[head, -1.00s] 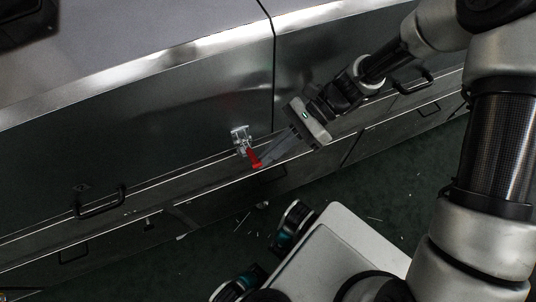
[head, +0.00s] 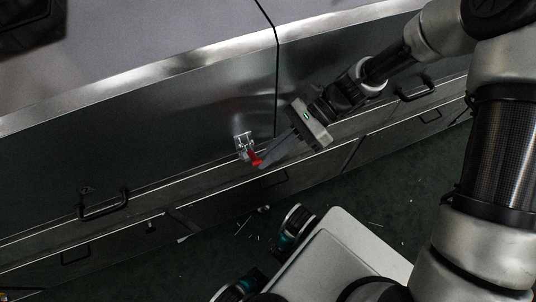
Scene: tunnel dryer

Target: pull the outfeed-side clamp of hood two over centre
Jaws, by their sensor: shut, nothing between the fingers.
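A small bright metal toggle clamp (head: 242,143) sits low on the dark steel hood side, just left of the vertical seam between two hood panels. Its red handle (head: 254,158) hangs down and right from the clamp body. My gripper (head: 263,164) comes in from the upper right. Its fingers are shut and empty, with their tips at the lower end of the red handle. The fingers overlap part of the handle's end, and I cannot tell whether they touch it. The hood number is not readable.
A black bar handle (head: 103,204) is on the panel at left, and another (head: 415,86) is at right beyond my wrist. Lower panels with recessed handles run below the ledge. Small pale scraps lie on the dark green floor (head: 390,190).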

